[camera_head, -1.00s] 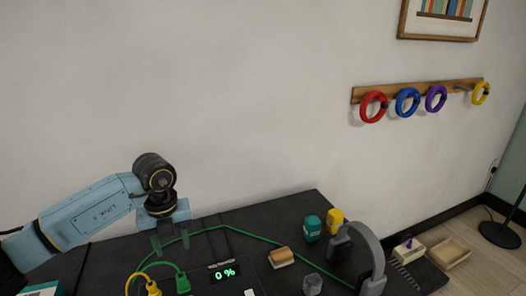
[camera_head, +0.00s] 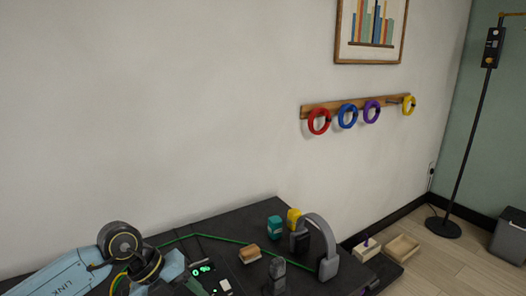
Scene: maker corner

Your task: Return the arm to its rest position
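My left arm (camera_head: 62,277) comes in at the lower left, over the left part of the black table (camera_head: 180,233). Its wrist (camera_head: 120,240) is bent, and its light-blue gripper body shows low in the picture beside the display (camera_head: 203,270) reading 0 %. The fingertips cannot be made out, so I cannot tell whether the gripper is open or holds anything. My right arm and gripper are not in view.
Coloured rings hang on a wall rack (camera_head: 340,106). A pole stand (camera_head: 466,150) is at right.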

